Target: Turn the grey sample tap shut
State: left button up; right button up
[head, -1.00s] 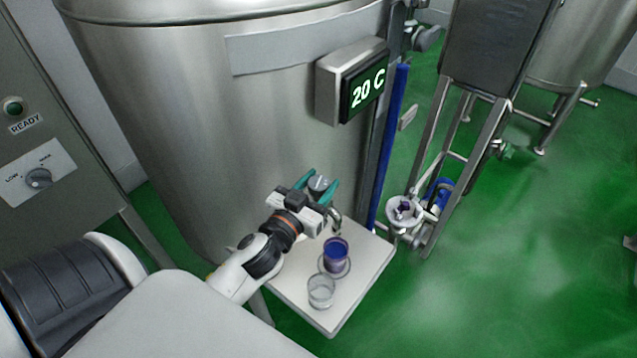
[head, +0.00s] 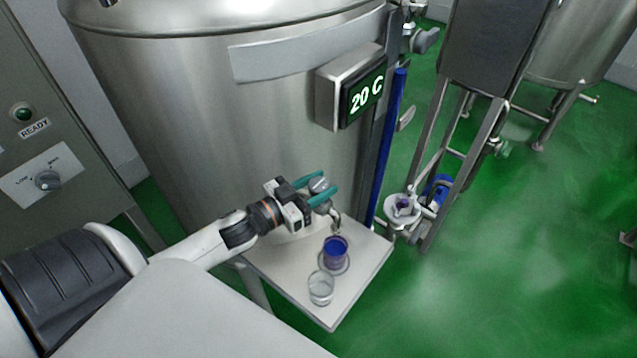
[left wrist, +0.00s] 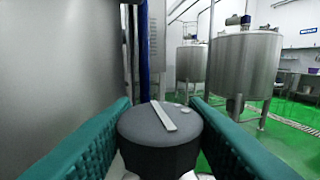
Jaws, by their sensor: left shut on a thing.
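The grey sample tap (head: 319,184) sits on the front of the steel tank, with its curved spout above a small shelf. In the left wrist view its round dark grey knob (left wrist: 160,135) fills the lower middle, with a pale bar marked across its top. My left gripper (head: 320,189) is shut on the knob, one teal finger on each side. My right gripper does not show in either view.
A clear glass (head: 321,288) stands on the white shelf (head: 372,262) near its front edge. The steel tank (head: 230,130) with a 20 C display (head: 366,95) rises behind. A blue pipe (head: 390,140) runs down right of the tank.

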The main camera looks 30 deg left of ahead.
pick_arm(q)
jog(key=o, duration=1)
jog(key=shift+c, duration=0.2)
jog(key=shift+s+a+f, duration=0.1)
jog(key=shift+s+a, duration=0.05)
jog(key=shift+s, duration=0.35)
jog(key=b+v, duration=0.2)
jog(key=v, duration=0.9)
jog(key=shift+b, duration=0.4)
